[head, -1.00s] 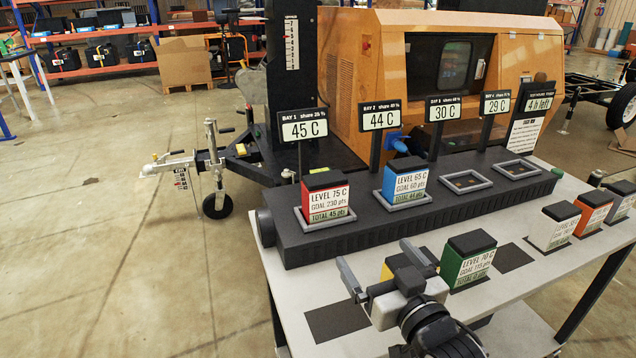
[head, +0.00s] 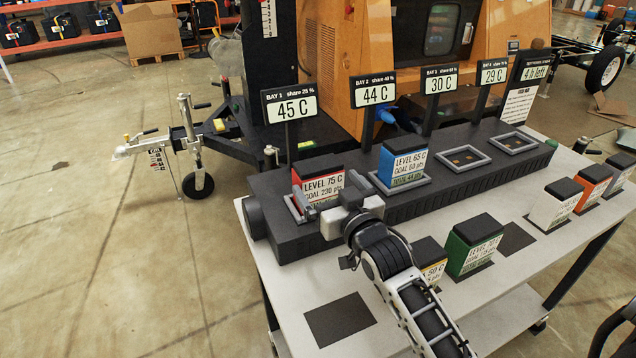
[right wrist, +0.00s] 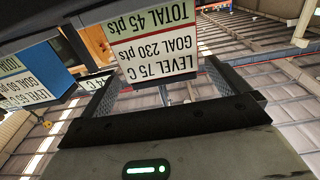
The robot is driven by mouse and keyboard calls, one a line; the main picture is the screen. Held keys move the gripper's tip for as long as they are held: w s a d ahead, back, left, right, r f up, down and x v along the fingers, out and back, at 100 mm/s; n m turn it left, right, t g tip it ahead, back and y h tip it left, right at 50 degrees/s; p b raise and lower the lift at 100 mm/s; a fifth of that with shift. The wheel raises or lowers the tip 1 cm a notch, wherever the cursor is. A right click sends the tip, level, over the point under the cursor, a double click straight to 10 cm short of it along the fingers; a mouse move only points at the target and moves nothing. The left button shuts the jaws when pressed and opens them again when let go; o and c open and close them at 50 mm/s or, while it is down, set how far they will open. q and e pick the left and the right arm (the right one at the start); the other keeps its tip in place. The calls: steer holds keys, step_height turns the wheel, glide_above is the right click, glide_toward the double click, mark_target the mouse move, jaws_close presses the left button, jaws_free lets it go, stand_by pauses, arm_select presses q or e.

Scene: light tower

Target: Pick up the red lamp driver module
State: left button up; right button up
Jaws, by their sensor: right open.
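The red lamp driver module (head: 318,176), with a black top and a white label reading LEVEL 75 C, stands upright in the first bay of the dark rack (head: 290,243). My right gripper (head: 325,192) is open in front of it, with its fingers toward the module's two sides; it hides the lower label. In the right wrist view the module's label (right wrist: 155,50) appears upside down, between and beyond the open fingers (right wrist: 163,90). Whether the fingers touch it I cannot tell. My left gripper is not in view.
A blue module (head: 403,163) fills the second bay; the other two bays are empty. Yellow (head: 431,262), green (head: 474,245), white (head: 555,204) and orange (head: 593,184) modules stand on the table (head: 272,290). Display signs (head: 289,104) rise behind the bays.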

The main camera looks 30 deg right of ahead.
mark_target(324, 180)
steer(key=shift+w+d, duration=0.1)
steer(key=shift+w, duration=2.65)
steer(key=c, duration=0.9)
steer(key=shift+c, duration=1.4)
steer(key=shift+r, duration=0.1)
